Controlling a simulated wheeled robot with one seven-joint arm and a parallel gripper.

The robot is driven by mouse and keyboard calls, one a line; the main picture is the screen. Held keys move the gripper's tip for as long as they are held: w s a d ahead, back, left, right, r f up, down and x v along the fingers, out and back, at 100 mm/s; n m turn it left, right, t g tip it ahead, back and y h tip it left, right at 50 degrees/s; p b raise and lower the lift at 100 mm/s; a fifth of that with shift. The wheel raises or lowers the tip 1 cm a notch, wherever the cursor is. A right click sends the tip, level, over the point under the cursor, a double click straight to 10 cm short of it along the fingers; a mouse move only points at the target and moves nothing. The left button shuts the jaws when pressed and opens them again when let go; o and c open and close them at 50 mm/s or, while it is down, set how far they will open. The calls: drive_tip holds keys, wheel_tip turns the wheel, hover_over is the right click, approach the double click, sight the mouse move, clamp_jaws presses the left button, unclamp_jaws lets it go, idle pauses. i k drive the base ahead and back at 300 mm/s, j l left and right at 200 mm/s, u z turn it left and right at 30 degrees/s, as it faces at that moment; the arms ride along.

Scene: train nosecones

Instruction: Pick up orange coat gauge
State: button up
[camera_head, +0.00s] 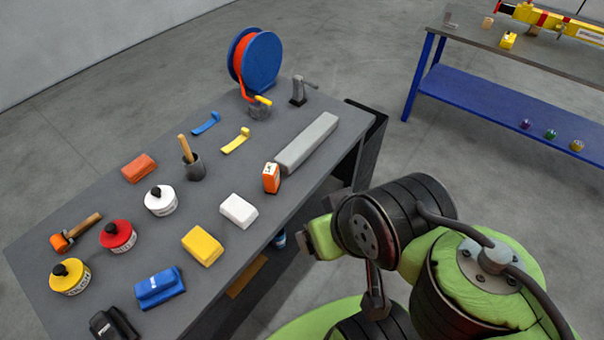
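The orange coat gauge (271,178) is a small orange box-shaped device with a white face. It stands upright near the right edge of the grey table (232,165), beside the near end of a long grey bar. My green and black arm is at the right, off the table's edge. The end of my arm, with my gripper (334,202), is to the right of the gauge and apart from it. The fingers are mostly hidden by my arm, so I cannot tell whether they are open or shut.
Close to the gauge are the grey bar (307,143), a white block (239,210) and a yellow block (202,246). White (160,201), red (118,237) and yellow (70,277) tins stand further left. A blue reel (256,62) stands at the back. Another table (530,52) is at the top right.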

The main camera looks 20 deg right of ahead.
sight(271, 175)
drive_tip(key=l+u, duration=0.1)
drive_tip(key=u, duration=0.3)
drive_tip(key=l+u, duration=0.15)
drive_tip(key=u, duration=0.2)
drive_tip(key=l+u, duration=0.15)
drive_tip(key=u, duration=0.25)
drive_tip(key=l+u, duration=0.15)
drive_tip(key=u, duration=0.25)
